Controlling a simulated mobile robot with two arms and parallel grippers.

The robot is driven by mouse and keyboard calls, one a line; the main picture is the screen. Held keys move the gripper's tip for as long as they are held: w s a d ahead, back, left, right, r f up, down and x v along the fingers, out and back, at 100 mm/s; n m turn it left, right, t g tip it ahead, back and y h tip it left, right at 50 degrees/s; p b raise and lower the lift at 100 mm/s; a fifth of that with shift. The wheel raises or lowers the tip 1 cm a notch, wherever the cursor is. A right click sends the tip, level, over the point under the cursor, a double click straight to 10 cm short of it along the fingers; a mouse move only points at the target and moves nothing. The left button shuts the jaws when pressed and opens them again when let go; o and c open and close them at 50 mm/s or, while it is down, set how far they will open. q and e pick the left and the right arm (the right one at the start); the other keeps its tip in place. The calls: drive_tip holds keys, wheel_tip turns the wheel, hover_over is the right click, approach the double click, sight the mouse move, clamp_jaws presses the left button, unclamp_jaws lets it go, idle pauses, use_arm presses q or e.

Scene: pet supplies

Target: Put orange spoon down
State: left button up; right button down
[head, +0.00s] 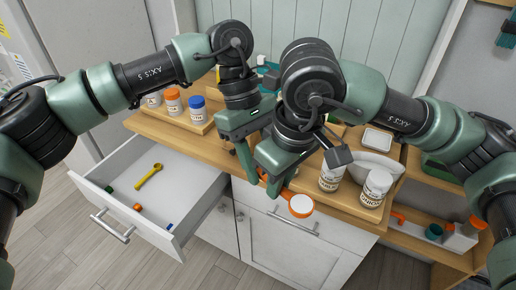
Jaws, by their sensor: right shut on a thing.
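The orange spoon (300,206) has a round scoop with a pale inside and an orange rim. My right gripper (273,186) is shut on its handle, which is mostly hidden by the fingers. The spoon hangs in front of the counter edge, over the closed cabinet front. My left gripper (246,170) is beside the right one, partly covered by it, so its jaw opening is unclear.
An open white drawer (128,188) at left holds a yellow spoon (149,176), an orange ball (137,207) and small items, with bare floor between them. White jars (375,187) stand on a wooden tray at right. Lidded jars (197,108) stand at the back left.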

use_arm(q)
drive_tip(key=shift+f, duration=0.1)
drive_tip(key=c, duration=0.8)
drive_tip(key=shift+d, duration=0.1)
clamp_jaws()
use_arm(e)
drive_tip(key=shift+s+a, duration=0.1)
drive_tip(key=c, duration=1.4)
unclamp_jaws()
drive_tip(key=shift+o, duration=0.4)
